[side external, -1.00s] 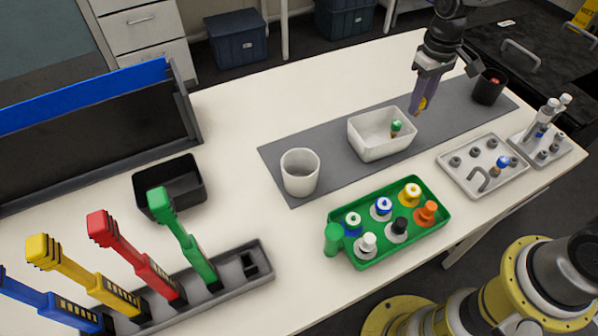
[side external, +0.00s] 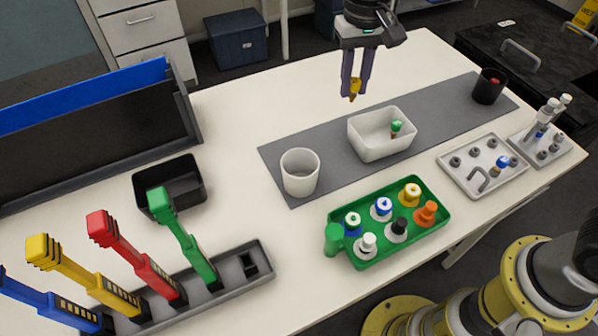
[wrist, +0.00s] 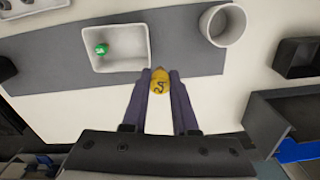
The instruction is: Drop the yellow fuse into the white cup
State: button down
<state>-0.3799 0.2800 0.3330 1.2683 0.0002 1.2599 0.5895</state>
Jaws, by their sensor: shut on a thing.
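My gripper (side external: 355,92) is shut on the yellow fuse (side external: 354,87) and holds it in the air above the table, behind the white bin in the side view. In the wrist view the yellow fuse (wrist: 160,86) sits between the two fingertips (wrist: 160,80), its round top toward the camera. The white cup (side external: 300,173) stands upright on the grey mat, to the left of the gripper and nearer the side camera. In the wrist view the white cup (wrist: 223,25) is at the upper right, apart from the gripper, and its visible inside looks empty.
A white rectangular bin (side external: 371,147) with a green fuse (side external: 396,127) inside stands on the grey mat (side external: 270,160) right of the cup. A green tray (side external: 388,250) of colored fuses, a black cup (side external: 489,87) and a black bin (side external: 186,172) stand around. Table between gripper and cup is clear.

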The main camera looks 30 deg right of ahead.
jog(key=s+a+r+n, duration=0.2)
jog(key=s+a, duration=0.1)
jog(key=a, duration=0.7)
notch_tip(320, 180, down, 7)
jog(key=shift+s+a+r, duration=0.15)
jog(key=shift+s+a, duration=0.1)
jog(key=shift+a, duration=0.1)
jog(key=c, duration=0.6)
grip_release()
notch_tip(320, 180, up, 14)
